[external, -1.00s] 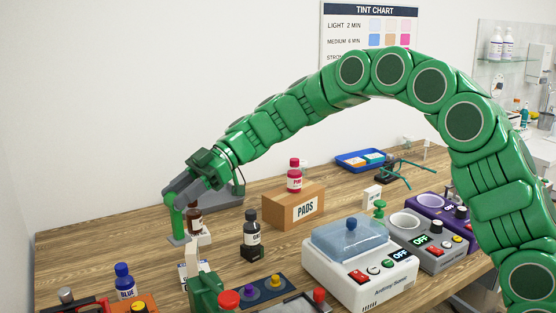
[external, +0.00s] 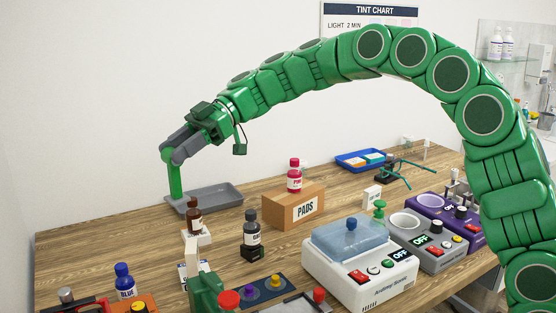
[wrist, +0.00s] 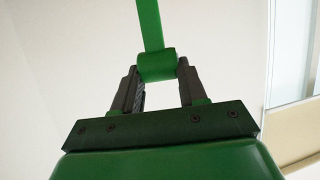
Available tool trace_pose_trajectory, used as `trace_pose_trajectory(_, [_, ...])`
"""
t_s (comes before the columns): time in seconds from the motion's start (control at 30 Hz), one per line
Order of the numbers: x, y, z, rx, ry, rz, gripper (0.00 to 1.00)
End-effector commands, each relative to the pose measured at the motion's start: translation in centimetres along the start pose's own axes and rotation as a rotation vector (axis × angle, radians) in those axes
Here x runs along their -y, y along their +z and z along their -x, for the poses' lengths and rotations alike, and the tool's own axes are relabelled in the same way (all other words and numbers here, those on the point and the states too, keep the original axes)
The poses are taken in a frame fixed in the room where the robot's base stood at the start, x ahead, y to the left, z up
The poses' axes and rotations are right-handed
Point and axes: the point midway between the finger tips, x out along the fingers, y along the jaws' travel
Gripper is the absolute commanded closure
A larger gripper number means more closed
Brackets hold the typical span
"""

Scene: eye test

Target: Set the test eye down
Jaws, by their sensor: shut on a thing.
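No separate eye shape can be made out on the tool.
A brown bottle (external: 194,215) on a white stand is just in front of the tray. A dark bottle (external: 251,229), the PADS box (external: 289,211) and a lidded white machine (external: 352,273) stand to the right. Bare wood lies left of the tray.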

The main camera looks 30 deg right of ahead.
Motion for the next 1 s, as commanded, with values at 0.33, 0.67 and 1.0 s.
trace_pose_trajectory(0.33, [-1.0,-0.4,3.8,0.003,0.057,-0.025,1.00])
trace_pose_trajectory(0.67, [-2.7,2.2,9.9,0.007,0.169,-0.075,1.00])
trace_pose_trajectory(1.0, [-3.6,7.2,22.1,0.012,0.383,-0.171,1.00])
